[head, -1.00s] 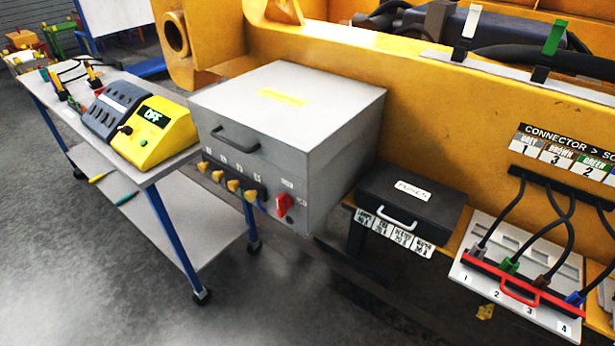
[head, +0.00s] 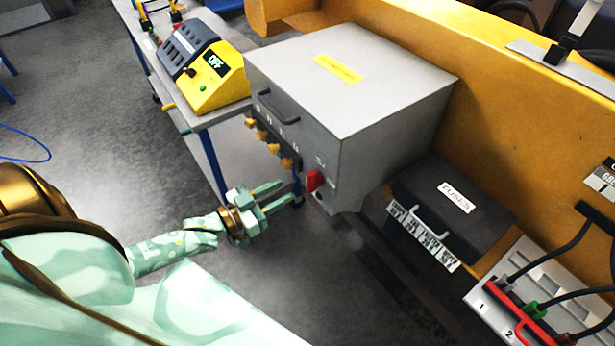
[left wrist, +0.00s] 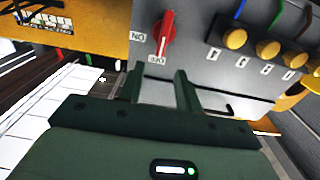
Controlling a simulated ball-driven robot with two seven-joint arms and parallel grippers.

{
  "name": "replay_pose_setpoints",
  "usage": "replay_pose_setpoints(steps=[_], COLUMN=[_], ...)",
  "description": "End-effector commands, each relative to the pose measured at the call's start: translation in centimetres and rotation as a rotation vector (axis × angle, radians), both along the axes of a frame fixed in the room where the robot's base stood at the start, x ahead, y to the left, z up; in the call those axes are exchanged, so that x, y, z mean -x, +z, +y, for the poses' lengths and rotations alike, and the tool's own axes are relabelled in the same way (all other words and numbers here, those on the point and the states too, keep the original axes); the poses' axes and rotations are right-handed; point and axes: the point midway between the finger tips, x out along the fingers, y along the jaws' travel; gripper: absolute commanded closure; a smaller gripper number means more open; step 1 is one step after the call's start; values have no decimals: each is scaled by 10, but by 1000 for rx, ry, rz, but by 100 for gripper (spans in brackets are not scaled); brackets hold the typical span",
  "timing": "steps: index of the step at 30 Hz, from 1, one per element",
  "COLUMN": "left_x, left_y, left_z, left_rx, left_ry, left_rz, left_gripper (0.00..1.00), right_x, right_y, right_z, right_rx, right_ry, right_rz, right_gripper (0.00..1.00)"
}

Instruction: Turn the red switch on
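The red switch (head: 314,180) is on the front face of the grey box (head: 345,75), near its lower right corner. In the left wrist view the red switch (left wrist: 166,36) is just beyond my fingertips, its narrow end by the lower of two small labels, which seems to read OFF. My left gripper (head: 290,193) is open and empty, left of the switch and pointing toward it, with a gap between. Its two fingers (left wrist: 160,76) show spread apart in the left wrist view. My right gripper is not in view.
Several yellow knobs (head: 274,148) line the box front beside the switch. A black fuse case (head: 455,205) stands to the right on a ledge. A yellow and grey tester (head: 215,80) reading OFF sits on the cart behind left. The floor before the box is clear.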

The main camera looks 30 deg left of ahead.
Motion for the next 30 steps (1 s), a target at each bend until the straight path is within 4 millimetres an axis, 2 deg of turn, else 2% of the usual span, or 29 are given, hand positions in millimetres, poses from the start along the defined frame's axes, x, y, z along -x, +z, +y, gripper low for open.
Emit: replay_pose_setpoints(steps=[3,10,15,23,27,30], left_x=[-29,-66,-76,-78,-77,-77], left_y=[1,0,-1,-1,-1,-1], left_z=[-12,-27,-32,-32,-32,-32], left_rx=[-1,-1,-1,-1,-2,-2], left_ry=[0,1,0,0,0,0], left_rz=[-4,0,2,3,2,2], left_gripper=[65,65,65,65,100,100], right_x=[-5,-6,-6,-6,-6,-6], right_y=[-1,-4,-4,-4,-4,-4], right_z=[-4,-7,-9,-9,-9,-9], right_rx=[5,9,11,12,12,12], right_ry=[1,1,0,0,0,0], right_rz=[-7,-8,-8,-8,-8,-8], right_gripper=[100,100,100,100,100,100])
